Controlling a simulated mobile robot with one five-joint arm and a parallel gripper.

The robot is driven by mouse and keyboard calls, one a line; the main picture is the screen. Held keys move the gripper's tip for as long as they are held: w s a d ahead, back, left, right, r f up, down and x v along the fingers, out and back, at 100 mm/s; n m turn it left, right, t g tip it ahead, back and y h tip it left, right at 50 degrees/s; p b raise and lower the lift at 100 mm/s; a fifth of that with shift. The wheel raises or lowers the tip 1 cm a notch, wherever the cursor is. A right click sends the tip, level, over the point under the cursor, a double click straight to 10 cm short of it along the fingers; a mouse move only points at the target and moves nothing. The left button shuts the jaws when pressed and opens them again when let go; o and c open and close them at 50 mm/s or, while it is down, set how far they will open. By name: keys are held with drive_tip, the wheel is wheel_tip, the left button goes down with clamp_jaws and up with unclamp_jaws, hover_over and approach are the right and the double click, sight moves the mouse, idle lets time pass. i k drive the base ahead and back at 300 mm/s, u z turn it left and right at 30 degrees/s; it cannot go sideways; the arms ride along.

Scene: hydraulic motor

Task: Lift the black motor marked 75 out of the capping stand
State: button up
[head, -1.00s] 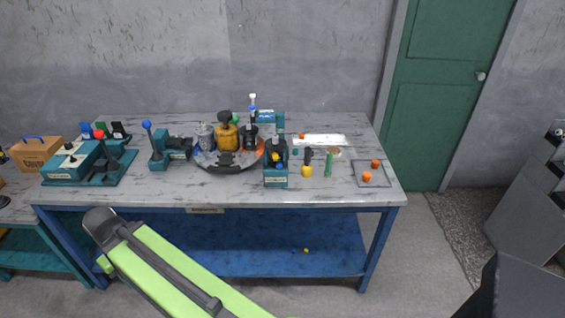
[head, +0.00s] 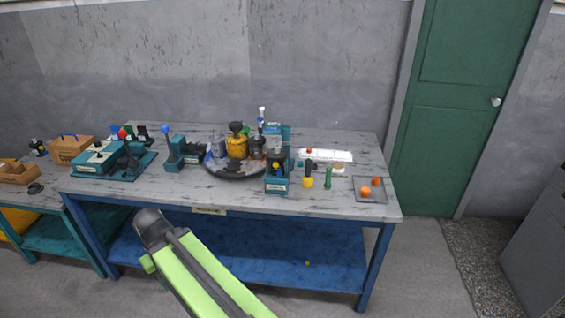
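A teal stand (head: 277,186) with a small label on its front stands near the front edge of the marble-topped bench. I take it for the capping stand, but its label is too small to read. A dark part (head: 273,160) shows at the stand's upper middle, with a yellow piece close to it. It may be the black motor; no 75 can be read. Another black motor-like part (head: 257,147) stands behind, on the round dark turntable (head: 226,175). My green arm link is low in the picture, in front of the bench; my gripper does not show.
A yellow motor (head: 236,147) shares the turntable. A teal lever press (head: 184,160) is left of it. Right of the stand are a yellow-black tool (head: 308,178), a green tool (head: 328,178) and a tray (head: 370,197) with orange caps. Bare bench lies front left.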

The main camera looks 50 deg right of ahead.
sight(277, 154)
drive_tip(key=i, duration=0.85)
drive_tip(key=u, duration=0.05)
